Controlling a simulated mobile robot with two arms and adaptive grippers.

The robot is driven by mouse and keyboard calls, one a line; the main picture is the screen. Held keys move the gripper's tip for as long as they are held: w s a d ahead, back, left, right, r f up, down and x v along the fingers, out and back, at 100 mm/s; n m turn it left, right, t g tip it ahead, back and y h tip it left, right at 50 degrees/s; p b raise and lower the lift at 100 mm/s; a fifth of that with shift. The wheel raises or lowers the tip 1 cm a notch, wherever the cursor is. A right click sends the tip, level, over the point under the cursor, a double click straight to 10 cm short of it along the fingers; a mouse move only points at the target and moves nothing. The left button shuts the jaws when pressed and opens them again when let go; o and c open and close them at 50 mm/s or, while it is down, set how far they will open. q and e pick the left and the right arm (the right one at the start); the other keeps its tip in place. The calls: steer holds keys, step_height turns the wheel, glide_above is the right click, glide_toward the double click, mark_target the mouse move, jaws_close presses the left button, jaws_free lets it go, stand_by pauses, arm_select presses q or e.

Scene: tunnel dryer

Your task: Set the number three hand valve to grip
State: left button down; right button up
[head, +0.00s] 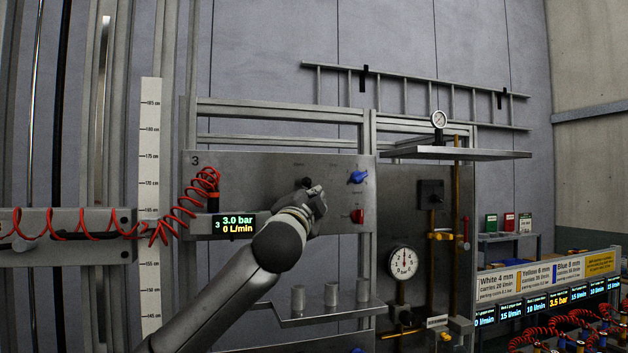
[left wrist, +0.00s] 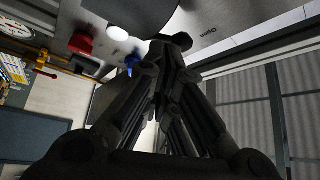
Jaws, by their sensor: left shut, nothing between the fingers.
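A metal panel (head: 240,175) marked 3 carries a small black knob (head: 306,182), which I take to be the hand valve. My left gripper (head: 317,192) is shut and empty just below and right of it, in front of the panel. In the left wrist view the closed fingers (left wrist: 166,58) reach up to the black knob (left wrist: 180,39); I cannot tell whether they touch it. The gripper partly hides the valve. A small label (left wrist: 208,31) stands beside it, too small to read. My right gripper is not in view.
A blue knob (head: 357,177) and a red knob (head: 357,215) sit right of the valve. A display (head: 234,226) reads 3.0 bar and 0 L/min. A red coiled hose (head: 200,190) hangs at left. A shelf with metal cylinders (head: 331,294) lies below; a gauge (head: 403,262) is right.

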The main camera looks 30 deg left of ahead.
arm_select(q)
steer(key=p+x, duration=0.2)
steer(key=x, duration=0.1)
steer(key=shift+w+a+r, duration=0.1)
steer(key=shift+w, duration=0.25)
steer(key=shift+s, duration=0.1)
